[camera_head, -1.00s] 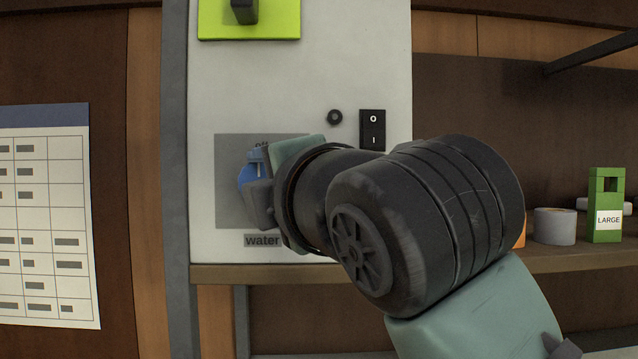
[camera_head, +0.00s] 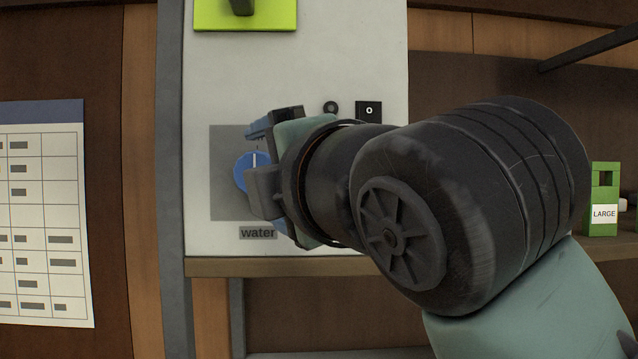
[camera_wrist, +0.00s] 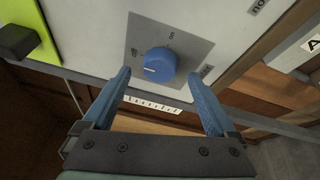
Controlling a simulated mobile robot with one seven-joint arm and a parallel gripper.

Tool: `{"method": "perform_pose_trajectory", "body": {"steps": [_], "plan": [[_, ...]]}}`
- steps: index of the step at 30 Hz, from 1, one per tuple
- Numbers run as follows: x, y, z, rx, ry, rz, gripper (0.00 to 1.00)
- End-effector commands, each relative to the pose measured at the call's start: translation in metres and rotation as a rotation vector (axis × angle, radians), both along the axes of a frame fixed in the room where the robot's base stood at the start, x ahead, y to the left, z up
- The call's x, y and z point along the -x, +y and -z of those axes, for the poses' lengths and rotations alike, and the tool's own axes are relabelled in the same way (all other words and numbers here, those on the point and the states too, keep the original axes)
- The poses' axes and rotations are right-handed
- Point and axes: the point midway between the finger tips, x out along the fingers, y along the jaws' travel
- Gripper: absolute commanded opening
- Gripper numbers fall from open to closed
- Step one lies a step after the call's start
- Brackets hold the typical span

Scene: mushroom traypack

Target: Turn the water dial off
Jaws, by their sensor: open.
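The water dial is a round blue knob (camera_head: 246,172) with a white pointer line, on a grey square plate (camera_head: 228,205) above the label "water" (camera_head: 258,233). In the wrist view the whole dial (camera_wrist: 160,65) shows, its line pointing left, roughly toward the label that seems to read "off". My gripper (camera_head: 264,157) is open in front of the dial. In the wrist view its two blue fingers (camera_wrist: 160,77) stand apart on either side, tips just short of the knob, with no contact visible. My gripper hides the plate's right part in the head view.
A lime-green plate (camera_head: 270,17) with a dark handle is higher up. A green "LARGE" holder (camera_head: 603,215) stands on the right shelf. A paper chart (camera_head: 40,250) hangs at left.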

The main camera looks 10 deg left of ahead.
Motion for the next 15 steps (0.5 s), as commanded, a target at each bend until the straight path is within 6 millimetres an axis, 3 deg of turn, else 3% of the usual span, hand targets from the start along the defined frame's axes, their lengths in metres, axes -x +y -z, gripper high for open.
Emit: {"method": "perform_pose_trajectory", "body": {"steps": [9,15], "plan": [[0.056,-0.044,0.005,0.001,-0.003,0.004,0.92],[0.077,-0.06,0.003,0.0,-0.002,0.001,0.92]]}}
